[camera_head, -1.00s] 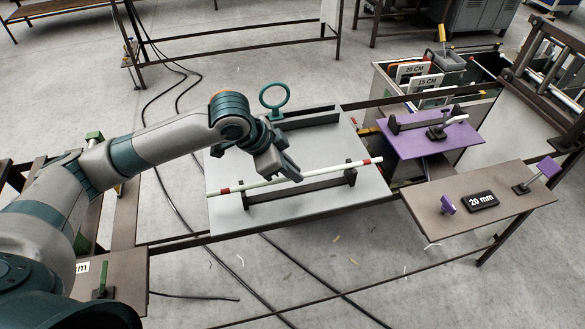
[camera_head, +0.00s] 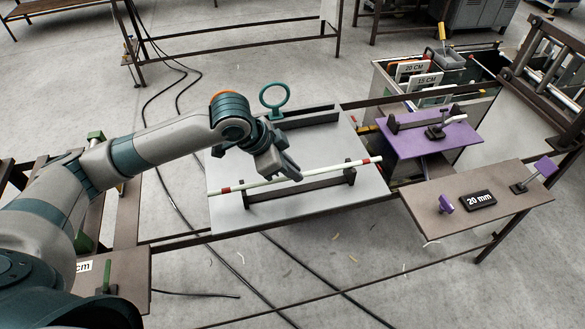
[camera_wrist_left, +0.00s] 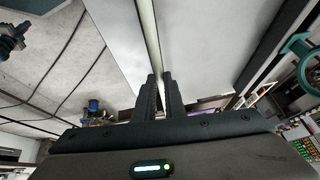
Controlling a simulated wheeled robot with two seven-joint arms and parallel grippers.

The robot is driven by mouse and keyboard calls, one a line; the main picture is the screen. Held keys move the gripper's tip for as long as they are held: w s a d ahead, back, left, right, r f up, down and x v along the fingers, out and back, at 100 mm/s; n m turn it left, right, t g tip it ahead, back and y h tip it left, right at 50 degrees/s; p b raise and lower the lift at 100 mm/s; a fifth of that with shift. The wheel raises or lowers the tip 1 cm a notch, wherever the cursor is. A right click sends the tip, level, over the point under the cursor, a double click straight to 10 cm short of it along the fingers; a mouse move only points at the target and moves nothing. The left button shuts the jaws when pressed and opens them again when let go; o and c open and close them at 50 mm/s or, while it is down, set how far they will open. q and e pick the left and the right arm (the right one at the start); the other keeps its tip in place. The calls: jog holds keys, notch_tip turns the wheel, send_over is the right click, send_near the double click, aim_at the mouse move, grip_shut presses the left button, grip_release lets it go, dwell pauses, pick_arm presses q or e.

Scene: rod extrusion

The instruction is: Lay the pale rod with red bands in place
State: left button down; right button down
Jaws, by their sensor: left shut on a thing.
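The pale rod (camera_head: 323,171) with red bands near its ends lies lengthwise across the grey plate (camera_head: 226,160) in the head view. My left gripper (camera_head: 292,174) is shut on the rod near its middle. In the left wrist view the rod (camera_wrist_left: 149,35) runs away from between the two fingertips (camera_wrist_left: 160,76). A dark bracket (camera_head: 300,187) with an upright at each end stands on the plate just below the rod in the picture. The rod runs nearly along it; I cannot tell whether it touches the uprights. My right gripper is not in view.
A teal ring (camera_head: 275,99) stands at the plate's far edge, near a dark bar (camera_head: 308,118). A purple plate (camera_head: 405,147) with a clamp is to the right. A brown table (camera_head: 425,200) bears a "20 mm" block (camera_head: 479,200). Several cables cross the floor.

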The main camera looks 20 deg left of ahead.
pick_arm(q)
jog(key=c, duration=1.7)
grip_release()
jog(key=shift+c, duration=0.2)
jog(key=b+v, duration=0.3)
jog(key=v, duration=1.4)
jog(key=shift+s, duration=0.2)
jog(key=shift+a+r, duration=0.1)
